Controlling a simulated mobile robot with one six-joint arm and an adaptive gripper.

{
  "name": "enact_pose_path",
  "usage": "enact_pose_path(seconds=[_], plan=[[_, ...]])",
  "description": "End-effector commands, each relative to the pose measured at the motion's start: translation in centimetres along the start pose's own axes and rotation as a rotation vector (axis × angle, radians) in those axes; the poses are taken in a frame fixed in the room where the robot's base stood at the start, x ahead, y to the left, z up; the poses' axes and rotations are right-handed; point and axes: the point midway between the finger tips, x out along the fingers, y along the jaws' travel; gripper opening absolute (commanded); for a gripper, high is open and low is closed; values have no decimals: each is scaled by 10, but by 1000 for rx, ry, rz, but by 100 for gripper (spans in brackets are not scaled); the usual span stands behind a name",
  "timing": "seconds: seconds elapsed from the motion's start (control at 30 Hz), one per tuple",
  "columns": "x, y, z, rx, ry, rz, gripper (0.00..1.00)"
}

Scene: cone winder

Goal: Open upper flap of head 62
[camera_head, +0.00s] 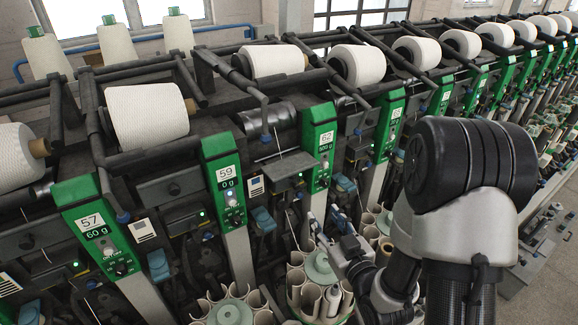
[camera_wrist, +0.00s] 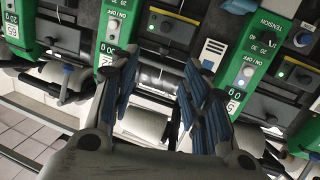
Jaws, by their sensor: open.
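The green panel numbered 62 (camera_head: 320,145) stands in the middle of the row in the head view. To its left is a winding unit with a bare metal drum (camera_head: 268,117) and a dark grey box-like cover (camera_head: 287,170) below it. I cannot tell for sure which part is the upper flap. My gripper (camera_head: 324,216) is low in front of this unit, apart from it. In the wrist view the machine appears upside down, and my gripper (camera_wrist: 160,68) is open and empty. A dark cover (camera_wrist: 170,28) and the metal drum (camera_wrist: 158,80) show between and beyond its fingers.
The panel numbered 59 (camera_head: 223,185) and the panel numbered 57 (camera_head: 97,235) stand to the left. Large white cones (camera_head: 146,115) sit above the heads. A round carousel of tubes (camera_head: 318,268) lies below my gripper. More heads run right.

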Motion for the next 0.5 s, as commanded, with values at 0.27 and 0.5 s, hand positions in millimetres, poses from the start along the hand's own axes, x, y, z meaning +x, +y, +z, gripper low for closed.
enact_pose_path(seconds=[0.27, 0.5], plan=[[-8, -9, 3, 56, 121, -17, 43], [15, -10, 2, 52, 131, -20, 43]])
